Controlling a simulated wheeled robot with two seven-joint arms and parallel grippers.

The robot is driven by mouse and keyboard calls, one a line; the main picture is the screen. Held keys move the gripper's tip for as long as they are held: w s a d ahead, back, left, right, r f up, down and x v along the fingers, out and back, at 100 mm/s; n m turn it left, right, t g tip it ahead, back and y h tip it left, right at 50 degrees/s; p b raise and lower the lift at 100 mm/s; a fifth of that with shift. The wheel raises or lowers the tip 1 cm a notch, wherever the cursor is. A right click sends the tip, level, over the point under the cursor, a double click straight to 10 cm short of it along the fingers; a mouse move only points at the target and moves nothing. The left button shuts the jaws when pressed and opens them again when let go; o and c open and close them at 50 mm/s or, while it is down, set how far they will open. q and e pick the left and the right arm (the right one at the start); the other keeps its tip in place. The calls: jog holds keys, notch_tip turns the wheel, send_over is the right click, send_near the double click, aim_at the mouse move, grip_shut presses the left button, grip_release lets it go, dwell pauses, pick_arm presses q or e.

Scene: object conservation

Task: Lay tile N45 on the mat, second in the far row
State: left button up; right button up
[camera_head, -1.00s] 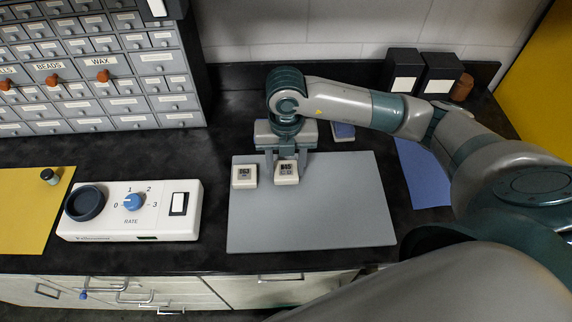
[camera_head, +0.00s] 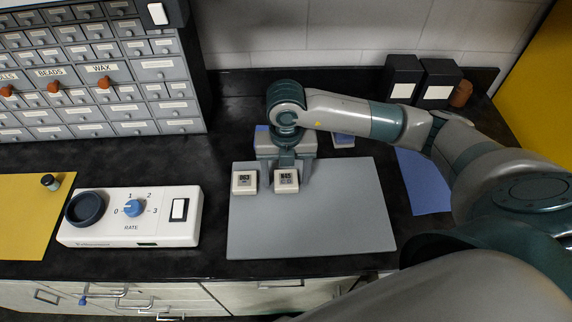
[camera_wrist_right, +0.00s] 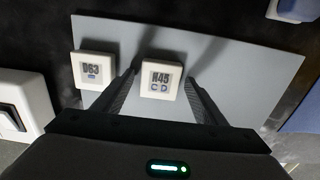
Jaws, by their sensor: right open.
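Tile N45 (camera_head: 286,181) lies on the grey mat (camera_head: 310,220) in the far row, just right of another tile marked 063 or D63 (camera_head: 244,182), with a small gap between them. In the right wrist view, tile N45 (camera_wrist_right: 161,79) lies flat with its label facing up, and the other tile (camera_wrist_right: 94,70) is to its left. My right gripper (camera_head: 288,178) is open at tile N45. Its fingers (camera_wrist_right: 160,92) stand apart on either side of the tile in the wrist view, with gaps showing. My left gripper is not in view.
A white RATE console (camera_head: 130,218) with a blue knob stands left of the mat. A drawer cabinet (camera_head: 95,70) is at the back left. Two black boxes (camera_head: 420,80) stand at the back right, and a blue sheet (camera_head: 424,180) lies right of the mat. The mat's front and right are clear.

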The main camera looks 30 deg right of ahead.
aim_at(286, 178)
jog(key=shift+r, duration=0.4)
notch_tip(286, 178, up, 12)
jog(key=b, duration=0.3)
jog(key=shift+f, duration=0.25)
jog(key=shift+f, duration=0.1)
